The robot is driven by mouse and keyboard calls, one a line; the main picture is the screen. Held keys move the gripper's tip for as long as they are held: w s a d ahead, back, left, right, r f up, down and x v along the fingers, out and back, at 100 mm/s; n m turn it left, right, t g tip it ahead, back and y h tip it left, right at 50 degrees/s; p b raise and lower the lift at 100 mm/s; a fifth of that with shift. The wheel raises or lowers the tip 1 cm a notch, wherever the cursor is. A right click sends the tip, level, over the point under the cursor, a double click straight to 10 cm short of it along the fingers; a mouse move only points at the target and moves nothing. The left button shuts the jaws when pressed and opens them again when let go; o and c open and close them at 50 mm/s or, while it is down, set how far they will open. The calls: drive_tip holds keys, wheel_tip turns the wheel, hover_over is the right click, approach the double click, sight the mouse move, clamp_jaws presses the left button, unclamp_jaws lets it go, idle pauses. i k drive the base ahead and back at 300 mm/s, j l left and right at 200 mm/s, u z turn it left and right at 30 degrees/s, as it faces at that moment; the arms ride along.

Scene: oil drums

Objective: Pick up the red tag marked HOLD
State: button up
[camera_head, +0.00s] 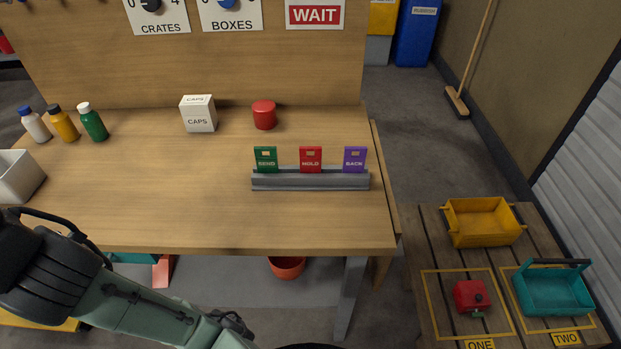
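The red tag marked HOLD (311,159) stands upright in a grey slotted rack (310,182) at the right of the wooden workbench. It is the middle one of three tags. The green tag marked SEND (266,159) is on its left and the purple tag marked BACK (354,159) is on its right, with gaps between them. My arm crosses the lower left of the view, in front of the bench. My gripper is outside the frame.
On the workbench (170,200) stand a white CAPS box (198,114), a red lidded pot (264,114), several bottles (93,122) and a white bin (17,176). The bench middle is clear. A lower slatted table (420,240) at right holds a yellow crate (481,222) and a teal carrier (553,292).

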sight(309, 164)
drive_tip(key=z, duration=0.9)
drive_tip(key=k+j+z, duration=0.15)
drive_tip(key=j, duration=0.25)
drive_tip(key=k+j+z, duration=0.15)
drive_tip(key=k+j, duration=0.15)
drive_tip(key=j, duration=0.65)
drive_tip(key=k+j, duration=0.1)
drive_tip(key=j, duration=0.6)
